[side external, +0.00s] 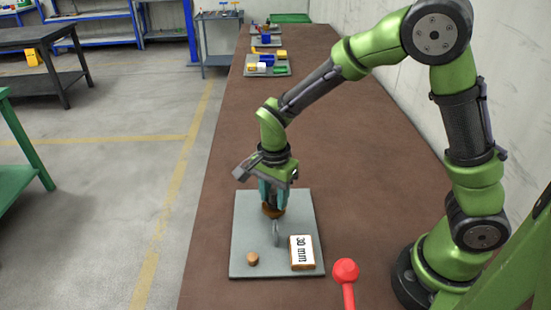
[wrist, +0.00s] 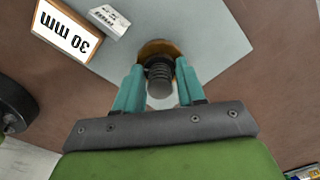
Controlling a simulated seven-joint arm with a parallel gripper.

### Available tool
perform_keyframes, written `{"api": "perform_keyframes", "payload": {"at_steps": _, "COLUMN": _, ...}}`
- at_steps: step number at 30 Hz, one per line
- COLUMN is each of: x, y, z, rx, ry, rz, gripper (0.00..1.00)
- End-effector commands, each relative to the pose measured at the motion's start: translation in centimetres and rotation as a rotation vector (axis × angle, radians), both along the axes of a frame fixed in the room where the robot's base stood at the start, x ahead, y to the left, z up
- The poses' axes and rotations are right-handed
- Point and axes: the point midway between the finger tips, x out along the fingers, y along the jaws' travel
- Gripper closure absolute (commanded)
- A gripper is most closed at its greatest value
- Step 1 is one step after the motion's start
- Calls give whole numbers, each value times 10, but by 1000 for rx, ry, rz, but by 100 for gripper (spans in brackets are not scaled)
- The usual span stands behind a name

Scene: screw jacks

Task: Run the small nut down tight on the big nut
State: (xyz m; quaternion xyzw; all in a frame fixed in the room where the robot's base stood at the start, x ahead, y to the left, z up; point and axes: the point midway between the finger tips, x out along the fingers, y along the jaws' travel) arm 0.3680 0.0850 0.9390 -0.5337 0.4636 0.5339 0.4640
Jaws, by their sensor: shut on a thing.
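My gripper (side external: 272,208) points down over the grey plate (side external: 245,225), at the jack. In the wrist view its two teal fingers (wrist: 159,72) are closed on either side of a dark ridged, threaded part (wrist: 158,72) with a pale round end. An orange-brown round piece (wrist: 152,47), apparently the big nut, shows just beyond the fingertips; it also shows under the fingers in the side view (side external: 272,212). The small nut sits between the fingertips, but I cannot make out its edge against the thread.
A block marked 30 mm (side external: 302,252) lies at the plate's front right. A small brown cylinder (side external: 252,259) stands front left. A pale labelled piece (wrist: 109,20) is close to the jack. A red knob (side external: 345,271) rises in front.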

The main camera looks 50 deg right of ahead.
Motion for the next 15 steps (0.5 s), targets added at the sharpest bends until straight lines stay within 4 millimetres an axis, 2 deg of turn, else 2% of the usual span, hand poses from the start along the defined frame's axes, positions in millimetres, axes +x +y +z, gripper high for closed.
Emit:
{"api": "perform_keyframes", "payload": {"at_steps": 7, "x": 0, "y": 0, "z": -1, "rx": -1, "ry": 0, "rz": -128, "gripper": 81}}
{"api": "perform_keyframes", "payload": {"at_steps": 15, "x": 0, "y": 0, "z": -1, "rx": -1, "ry": 0, "rz": -152, "gripper": 81}}
